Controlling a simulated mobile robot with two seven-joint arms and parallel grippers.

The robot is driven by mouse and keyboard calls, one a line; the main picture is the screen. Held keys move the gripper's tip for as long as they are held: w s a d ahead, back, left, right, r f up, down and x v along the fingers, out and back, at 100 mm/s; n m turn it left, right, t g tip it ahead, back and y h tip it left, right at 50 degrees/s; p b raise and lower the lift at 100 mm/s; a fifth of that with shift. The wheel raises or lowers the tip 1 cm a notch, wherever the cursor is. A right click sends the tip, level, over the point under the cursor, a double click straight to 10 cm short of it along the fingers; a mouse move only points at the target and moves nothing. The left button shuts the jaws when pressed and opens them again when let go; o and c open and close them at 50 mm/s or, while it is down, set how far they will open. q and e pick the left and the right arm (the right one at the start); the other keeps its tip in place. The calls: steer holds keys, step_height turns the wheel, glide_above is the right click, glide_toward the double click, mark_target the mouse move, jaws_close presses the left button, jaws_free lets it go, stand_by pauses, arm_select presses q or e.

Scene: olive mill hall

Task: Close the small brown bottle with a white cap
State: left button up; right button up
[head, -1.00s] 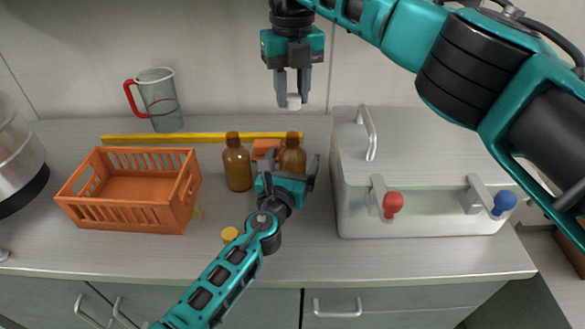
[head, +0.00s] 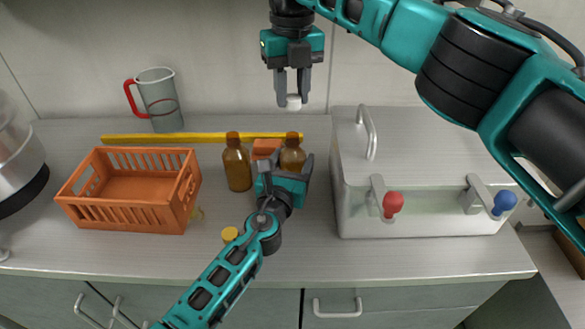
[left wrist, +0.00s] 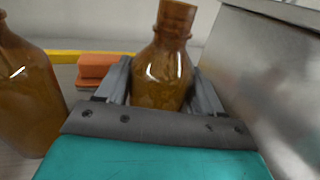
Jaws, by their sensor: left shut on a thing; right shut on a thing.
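A small brown bottle (head: 293,154) stands upright on the counter, and my left gripper (head: 287,172) is shut on it. In the left wrist view the bottle (left wrist: 163,72) sits between the two fingers; its neck shows no cap. My right gripper (head: 293,92) is high above this bottle, pointing down, shut on a white cap (head: 294,102). The cap is well apart from the bottle's mouth. A second brown bottle (head: 237,164) stands just to the left; it also shows at the left of the left wrist view (left wrist: 24,95).
An orange crate (head: 130,212) is at the left. A metal box with red and blue taps (head: 350,210) stands close on the right. A yellow bar (head: 190,138), an orange block (head: 265,148) and a jug (head: 160,98) are behind.

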mark_target(292, 135)
steer(key=shift+f, duration=2.55)
steer(key=shift+f, duration=0.85)
steer(key=shift+f, duration=0.6)
